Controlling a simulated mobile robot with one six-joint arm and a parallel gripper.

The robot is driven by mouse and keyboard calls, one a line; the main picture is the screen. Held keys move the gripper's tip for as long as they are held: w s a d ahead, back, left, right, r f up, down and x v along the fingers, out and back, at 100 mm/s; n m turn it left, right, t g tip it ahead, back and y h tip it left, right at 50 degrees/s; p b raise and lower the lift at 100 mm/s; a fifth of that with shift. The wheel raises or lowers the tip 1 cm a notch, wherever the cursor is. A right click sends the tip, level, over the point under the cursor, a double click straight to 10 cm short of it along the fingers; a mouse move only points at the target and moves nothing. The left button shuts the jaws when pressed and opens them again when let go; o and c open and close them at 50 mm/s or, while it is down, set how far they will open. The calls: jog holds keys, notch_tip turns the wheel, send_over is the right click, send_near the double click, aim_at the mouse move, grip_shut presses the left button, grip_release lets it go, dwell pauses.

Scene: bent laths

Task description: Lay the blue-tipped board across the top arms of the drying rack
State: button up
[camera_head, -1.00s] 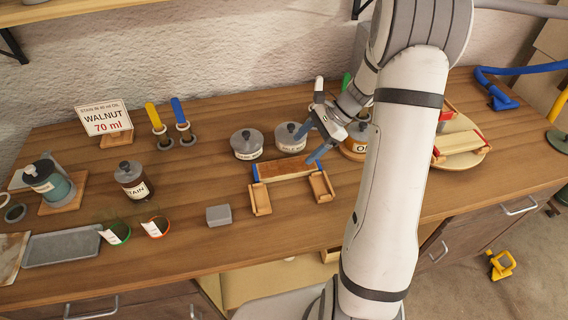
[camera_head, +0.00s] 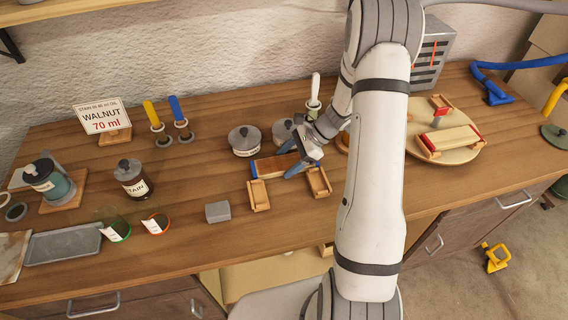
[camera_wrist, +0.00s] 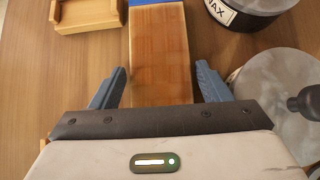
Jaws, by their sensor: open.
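The blue-tipped board (camera_head: 270,166) is brown wood and lies behind two small wooden holders on the bench. Its left end is blue; its right end is hidden by my gripper. In the wrist view the board (camera_wrist: 160,45) runs up the middle, with a blue tip at the top edge. My gripper (camera_head: 293,159) is open, low over the board's right part. In the wrist view its blue fingers stand on either side of the board, with gaps on both sides. I cannot pick out the drying rack with certainty.
The holders (camera_head: 259,195) and (camera_head: 319,182) stand in front of the board. Lidded tins (camera_head: 245,141) and (camera_head: 283,131) are close behind it. A grey block (camera_head: 217,211) lies front left. A round turntable (camera_head: 480,154) carries a red-tipped board (camera_head: 450,140).

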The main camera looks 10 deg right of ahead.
aim_at(288, 161)
jog(key=c, duration=0.9)
notch_tip(288, 161, up, 10)
jog(key=b, duration=0.1)
jog(key=w+a+r+m+t+h, duration=0.1)
jog(key=w+m+t+h, duration=0.5)
jog(key=m, duration=0.8)
jog(key=w+r+t, duration=0.1)
jog(key=t, duration=0.1)
jog(key=shift+w+m+t, duration=0.3)
